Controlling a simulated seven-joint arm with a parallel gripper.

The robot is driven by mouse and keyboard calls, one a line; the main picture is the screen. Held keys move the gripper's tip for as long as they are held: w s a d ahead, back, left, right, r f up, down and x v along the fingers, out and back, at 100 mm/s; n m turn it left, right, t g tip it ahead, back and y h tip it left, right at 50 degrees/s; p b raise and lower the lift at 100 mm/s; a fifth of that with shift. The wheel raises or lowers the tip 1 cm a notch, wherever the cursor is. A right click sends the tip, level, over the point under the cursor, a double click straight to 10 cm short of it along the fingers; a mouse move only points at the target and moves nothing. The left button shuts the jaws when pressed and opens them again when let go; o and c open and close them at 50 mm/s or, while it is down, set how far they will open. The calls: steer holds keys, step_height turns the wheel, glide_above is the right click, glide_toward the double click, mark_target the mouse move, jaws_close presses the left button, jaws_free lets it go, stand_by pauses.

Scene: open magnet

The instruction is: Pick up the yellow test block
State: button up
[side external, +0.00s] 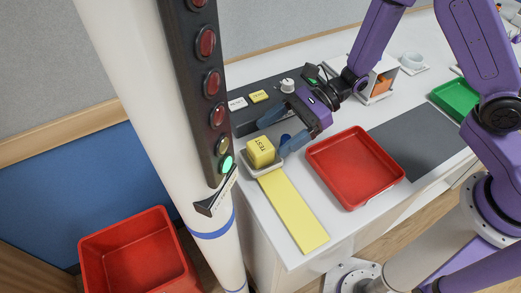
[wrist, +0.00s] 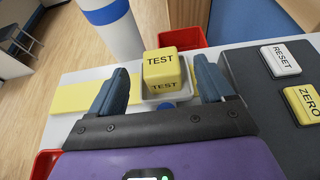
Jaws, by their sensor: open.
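The yellow test block (side external: 261,151) is a rounded cube marked TEST. It sits upright on a small pale tray (side external: 247,167) at the end of a yellow strip (side external: 295,215). In the wrist view the block (wrist: 162,68) stands ahead, between the two blue fingers in the picture. My gripper (side external: 278,142) is open and empty, its fingers low and close beside the block in the side view. In the wrist view my gripper (wrist: 163,84) has its fingers spread wider than the block. I cannot tell whether either finger touches it.
A red tray (side external: 355,168) lies right of the strip. A dark panel with RESET (wrist: 281,59) and yellow ZERO (wrist: 305,104) buttons is beside the block. A white column (side external: 150,100) with lamps stands at left. A red bin (side external: 135,255) is below the table. A green tray (side external: 457,98) is far right.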

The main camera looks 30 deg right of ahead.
mark_target(263, 144)
steer(key=shift+x, duration=1.65)
steer(key=shift+f, duration=0.1)
steer(key=c, duration=1.1)
steer(key=shift+c, duration=0.6)
